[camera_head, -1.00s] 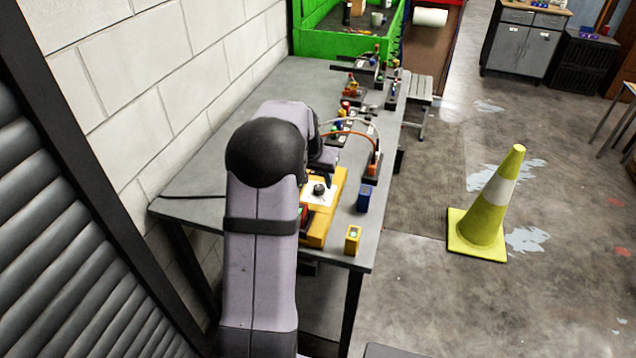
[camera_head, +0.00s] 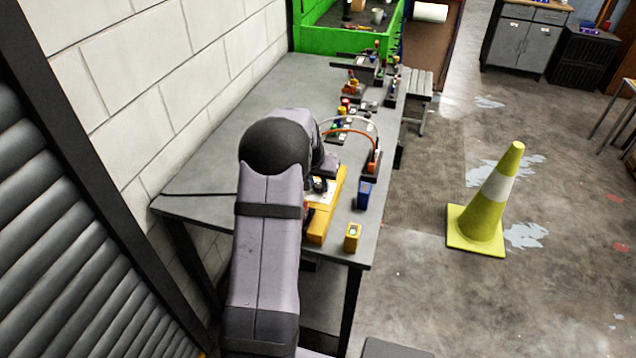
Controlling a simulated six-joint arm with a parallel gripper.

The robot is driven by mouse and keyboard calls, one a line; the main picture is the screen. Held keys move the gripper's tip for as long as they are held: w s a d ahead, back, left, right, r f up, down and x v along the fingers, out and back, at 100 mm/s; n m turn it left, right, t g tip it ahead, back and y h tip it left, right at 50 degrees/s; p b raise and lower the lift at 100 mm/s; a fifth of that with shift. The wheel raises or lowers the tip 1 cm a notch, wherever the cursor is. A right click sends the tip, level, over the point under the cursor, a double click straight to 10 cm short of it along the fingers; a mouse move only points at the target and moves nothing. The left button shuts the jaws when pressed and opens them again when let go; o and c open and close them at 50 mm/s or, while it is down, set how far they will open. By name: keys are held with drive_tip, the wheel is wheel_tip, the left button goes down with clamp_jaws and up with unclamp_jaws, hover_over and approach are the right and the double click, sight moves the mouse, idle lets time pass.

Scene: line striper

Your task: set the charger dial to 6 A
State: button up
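The charger (camera_head: 318,225) is a yellow box with a white top panel on the grey bench, just right of my arm. My arm hides its left side. The dial, a dark knob on the white panel, is now covered by my gripper. My gripper (camera_head: 319,187) is over the white panel, at the dial's place. Its fingers are small and partly hidden, so I cannot tell whether they are open, shut or touching the dial. The dial's setting cannot be read.
A blue block (camera_head: 364,195) and a small yellow block (camera_head: 352,237) stand on the bench (camera_head: 215,190) right of the charger. Cables and several small devices lie farther back. A green bin (camera_head: 345,42) is at the far end. A yellow cone (camera_head: 490,205) stands on the floor.

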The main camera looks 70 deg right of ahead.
drive_tip(key=shift+f+m+b, duration=0.1)
drive_tip(key=shift+m+b, duration=0.2)
drive_tip(key=shift+b, duration=0.1)
